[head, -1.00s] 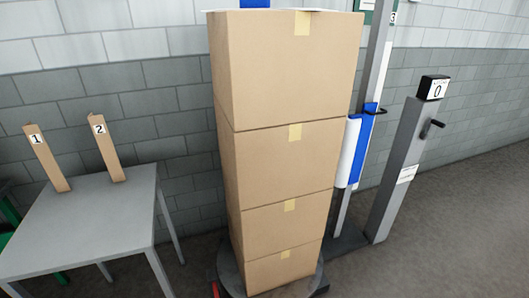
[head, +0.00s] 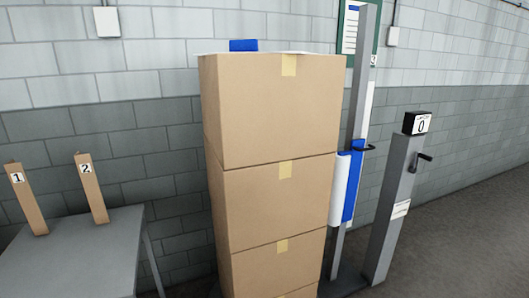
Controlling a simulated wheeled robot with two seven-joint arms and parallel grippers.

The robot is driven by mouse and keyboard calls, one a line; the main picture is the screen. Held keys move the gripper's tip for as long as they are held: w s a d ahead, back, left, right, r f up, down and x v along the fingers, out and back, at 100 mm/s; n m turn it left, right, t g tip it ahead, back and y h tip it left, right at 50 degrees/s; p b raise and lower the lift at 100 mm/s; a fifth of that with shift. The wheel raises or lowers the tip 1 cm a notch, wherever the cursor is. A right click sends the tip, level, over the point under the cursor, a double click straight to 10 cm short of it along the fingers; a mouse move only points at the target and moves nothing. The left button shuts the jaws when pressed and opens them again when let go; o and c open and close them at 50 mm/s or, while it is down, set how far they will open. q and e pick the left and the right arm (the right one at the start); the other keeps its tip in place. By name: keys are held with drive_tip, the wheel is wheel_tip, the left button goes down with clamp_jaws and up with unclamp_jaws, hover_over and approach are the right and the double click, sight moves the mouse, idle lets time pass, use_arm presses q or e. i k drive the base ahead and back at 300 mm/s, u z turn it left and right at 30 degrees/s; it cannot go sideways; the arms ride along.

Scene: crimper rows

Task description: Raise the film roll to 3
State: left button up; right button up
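The film roll (head: 340,190) is a white upright cylinder in a blue carriage (head: 353,183), low on a grey mast (head: 360,90) just right of the box stack. A black handle (head: 363,148) sticks out at the carriage's top. The number 3 (head: 373,60) shows on a small label near the mast's top. A grey post (head: 393,205) right of the mast carries a display reading 0 (head: 421,125) and a dark crank or lever (head: 424,157). Neither of my grippers is in view.
Tall stacked cartons (head: 265,205) stand in the centre, partly hiding the mast's foot, with a blue item (head: 243,45) above their top. A grey table (head: 85,250) at left holds two upright pieces marked 1 (head: 28,200) and 2 (head: 91,190). Floor (head: 470,240) at right is clear.

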sight(348, 164)
drive_tip(key=z, duration=0.65)
drive_tip(key=i, duration=0.65)
drive_tip(key=z, duration=0.55)
drive_tip(key=i, duration=0.8)
drive_tip(key=u, duration=0.8)
drive_tip(key=i, duration=0.35)
drive_tip(key=u, duration=0.4)
